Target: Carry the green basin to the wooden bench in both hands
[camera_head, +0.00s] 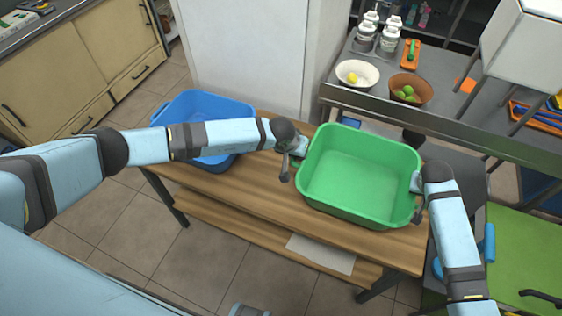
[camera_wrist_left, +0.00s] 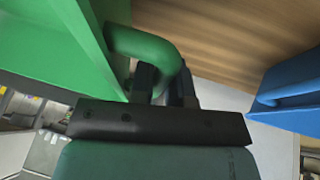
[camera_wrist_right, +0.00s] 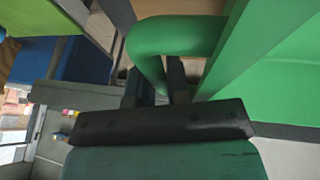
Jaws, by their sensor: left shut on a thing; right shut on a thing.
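The green basin (camera_head: 358,175) is empty and upright, over the right half of the wooden bench (camera_head: 245,185) in the head view. I cannot tell whether its bottom rests on the bench top or is just above it. My left gripper (camera_head: 298,150) is shut on the basin's left handle, which shows as a green loop (camera_wrist_left: 150,45) in the left wrist view. My right gripper (camera_head: 417,185) is shut on the right handle, a green loop (camera_wrist_right: 170,38) in the right wrist view. The fingertips are partly hidden by the handles.
A blue basin (camera_head: 205,108) stands on the bench's left end. Behind the bench is a metal counter (camera_head: 450,118) with a white bowl (camera_head: 357,74), a brown bowl (camera_head: 410,89) and bottles. A green surface (camera_head: 525,250) lies at the right.

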